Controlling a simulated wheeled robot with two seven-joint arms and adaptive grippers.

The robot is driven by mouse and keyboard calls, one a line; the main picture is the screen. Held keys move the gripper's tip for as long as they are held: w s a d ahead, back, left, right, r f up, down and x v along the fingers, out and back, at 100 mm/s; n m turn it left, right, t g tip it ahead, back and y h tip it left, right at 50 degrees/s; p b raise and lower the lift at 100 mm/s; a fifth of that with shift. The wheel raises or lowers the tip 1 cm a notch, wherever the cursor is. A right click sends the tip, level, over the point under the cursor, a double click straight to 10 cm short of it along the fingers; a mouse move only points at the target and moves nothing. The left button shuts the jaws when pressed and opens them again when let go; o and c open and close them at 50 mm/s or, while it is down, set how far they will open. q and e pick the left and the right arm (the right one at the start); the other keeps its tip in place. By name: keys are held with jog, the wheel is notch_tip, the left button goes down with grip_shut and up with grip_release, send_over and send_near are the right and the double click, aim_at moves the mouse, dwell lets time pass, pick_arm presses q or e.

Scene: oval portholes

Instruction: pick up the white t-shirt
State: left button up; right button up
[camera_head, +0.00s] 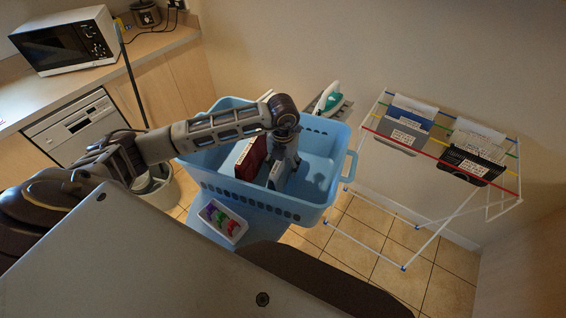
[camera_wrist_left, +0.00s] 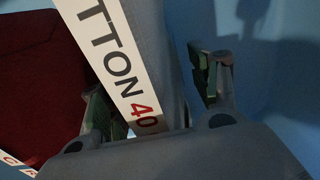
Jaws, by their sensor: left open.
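I cannot identify a white t-shirt for certain. A grey-looking folded garment (camera_wrist_left: 150,35) with a white label reading "…TTON 40" stands upright in the blue laundry basket (camera_head: 255,200); its true colour is hard to tell in shadow. My left gripper (camera_wrist_left: 148,82) is open, reaching down into the basket, with one finger on each side of this garment. In the head view the gripper (camera_head: 284,165) hides part of it. A dark red folded garment (camera_head: 250,158) stands just left of it and also fills the left of the wrist view (camera_wrist_left: 40,85). My right gripper is out of view.
A white tray (camera_head: 222,222) of coloured items sits in front of the basket. An iron (camera_head: 329,98) stands behind it. A drying rack (camera_head: 450,150) with hung cloths is at the right. A microwave (camera_head: 68,40) sits on the counter at the left. The basket's right half is empty.

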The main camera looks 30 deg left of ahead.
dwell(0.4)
pick_arm(q)
jog(key=c, duration=1.2)
notch_tip(320, 180, up, 8)
jog(key=shift+r+b, duration=0.15)
jog(key=shift+b, duration=0.75)
jog(key=shift+r, duration=0.8)
